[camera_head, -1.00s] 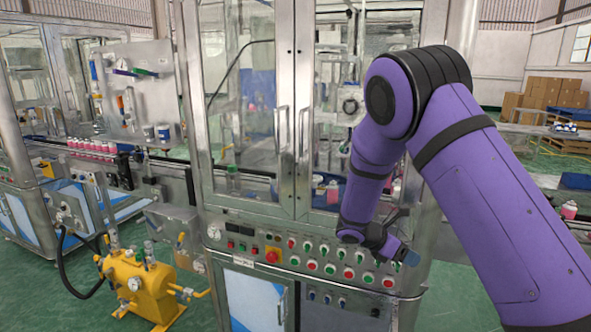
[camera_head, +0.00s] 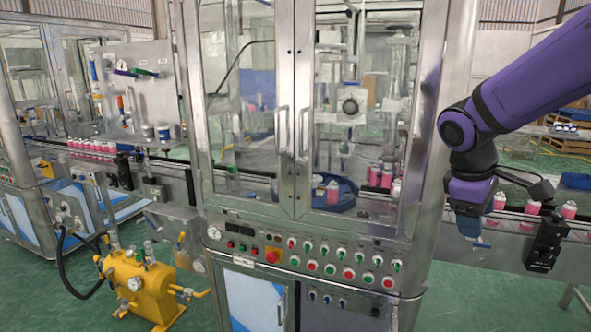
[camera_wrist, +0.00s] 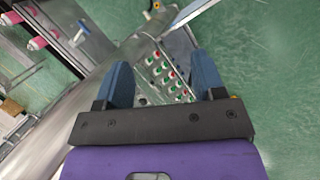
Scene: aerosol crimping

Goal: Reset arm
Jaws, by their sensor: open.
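My gripper (camera_head: 474,230) hangs at the right side of the machine cabinet, in front of the conveyor, pointing down. In the wrist view its two blue fingers (camera_wrist: 162,88) are spread apart with nothing between them. The control panel (camera_head: 325,262) with red and green buttons is to the left of my gripper in the head view. The panel's buttons (camera_wrist: 168,75) also show beyond the gap between the fingers in the wrist view, apart from them.
Pink cans (camera_head: 534,208) stand on the conveyor (camera_head: 505,240) beside my gripper. A black sensor block (camera_head: 545,245) is mounted at the conveyor's front. The glass-doored cabinet (camera_head: 250,120) fills the middle. A yellow pump (camera_head: 150,290) stands at lower left. Green floor (camera_head: 480,300) is clear at lower right.

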